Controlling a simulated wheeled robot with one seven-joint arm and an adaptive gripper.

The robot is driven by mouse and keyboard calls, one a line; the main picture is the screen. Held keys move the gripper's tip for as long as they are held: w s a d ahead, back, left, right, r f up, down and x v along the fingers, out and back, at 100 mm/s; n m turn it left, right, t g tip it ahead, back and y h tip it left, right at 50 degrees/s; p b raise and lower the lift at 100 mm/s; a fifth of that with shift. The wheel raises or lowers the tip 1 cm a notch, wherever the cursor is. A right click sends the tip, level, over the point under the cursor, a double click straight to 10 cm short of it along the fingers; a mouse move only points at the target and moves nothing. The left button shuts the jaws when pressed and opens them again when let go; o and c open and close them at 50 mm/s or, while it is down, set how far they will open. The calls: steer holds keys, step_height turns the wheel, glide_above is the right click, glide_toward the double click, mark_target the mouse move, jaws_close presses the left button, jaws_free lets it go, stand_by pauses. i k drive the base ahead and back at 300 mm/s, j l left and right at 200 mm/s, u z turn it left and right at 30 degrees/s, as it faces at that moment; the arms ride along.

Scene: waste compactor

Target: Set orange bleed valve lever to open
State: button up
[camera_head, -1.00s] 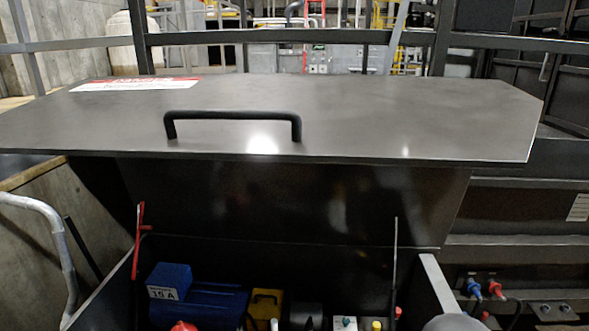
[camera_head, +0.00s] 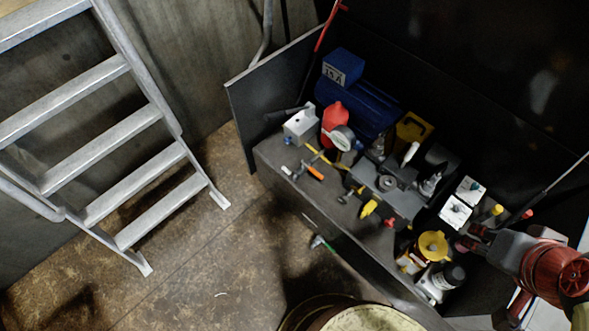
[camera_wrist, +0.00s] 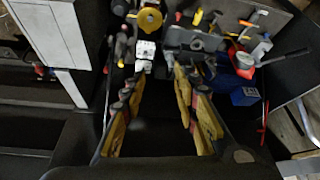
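A small orange lever (camera_head: 315,172) sits on a dark ledge toward the front left of the open compartment, beside a grey box-shaped part. I take it for the bleed valve lever; its setting is too small to tell. An orange handle (camera_wrist: 247,24) also shows near the top of the wrist view, perhaps the same lever. My gripper (camera_head: 494,272) is at the lower right of the head view, well right of the lever. In the wrist view my gripper's (camera_wrist: 158,95) yellow-padded fingers are spread apart with nothing between them.

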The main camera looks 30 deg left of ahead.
mark_target(315, 172)
steer(key=u, duration=1.35)
